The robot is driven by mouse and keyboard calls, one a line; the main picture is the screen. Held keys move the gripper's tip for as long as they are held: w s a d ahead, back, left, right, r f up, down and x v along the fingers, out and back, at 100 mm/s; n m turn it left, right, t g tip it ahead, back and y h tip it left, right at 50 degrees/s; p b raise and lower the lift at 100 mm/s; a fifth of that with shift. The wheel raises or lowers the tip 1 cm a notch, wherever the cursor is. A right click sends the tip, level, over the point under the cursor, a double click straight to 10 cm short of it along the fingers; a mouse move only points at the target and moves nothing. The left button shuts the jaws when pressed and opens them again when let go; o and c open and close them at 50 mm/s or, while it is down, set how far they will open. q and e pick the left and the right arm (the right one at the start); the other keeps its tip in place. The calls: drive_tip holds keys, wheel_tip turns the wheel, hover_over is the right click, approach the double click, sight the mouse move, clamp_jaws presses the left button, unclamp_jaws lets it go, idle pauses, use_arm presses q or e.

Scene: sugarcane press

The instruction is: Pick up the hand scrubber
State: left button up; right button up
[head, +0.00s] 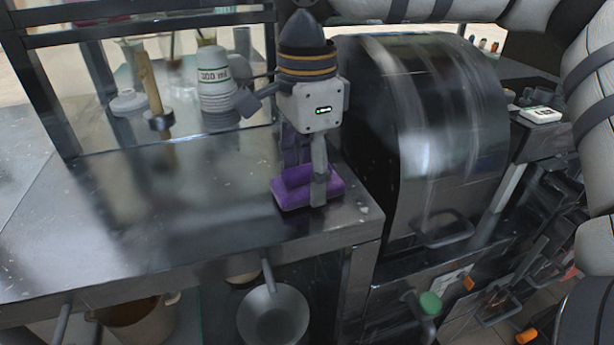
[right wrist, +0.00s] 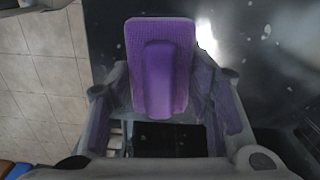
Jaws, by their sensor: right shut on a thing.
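The purple hand scrubber (head: 308,190) is at the front right corner of the dark metal counter, under my right gripper (head: 306,165). In the head view I cannot tell whether its base touches the counter. In the right wrist view the scrubber (right wrist: 160,75) shows its raised central handle and flat base, between the fingers of my right gripper (right wrist: 165,125). The right gripper points down and is shut on the scrubber; the finger contact is partly hidden. My left gripper is not in view.
White stacked cups (head: 215,85) and a wooden-handled tool (head: 152,90) stand at the back left by a glass panel. A large rounded metal machine (head: 430,130) is close on the right. A grey pan (head: 272,315) hangs below the counter edge. The counter's left part is clear.

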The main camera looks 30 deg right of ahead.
sight(306, 167)
wheel_tip(306, 167, up, 3)
drive_tip(key=shift+w+r, duration=0.1)
drive_tip(key=s+a+r, duration=0.4)
drive_tip(key=s+r, duration=0.5)
drive_tip(key=s, duration=0.4)
drive_tip(key=shift+s+a+r, duration=0.2)
drive_tip(key=shift+s+r, duration=0.05)
drive_tip(key=o, duration=0.6)
drive_tip(key=c, duration=0.5)
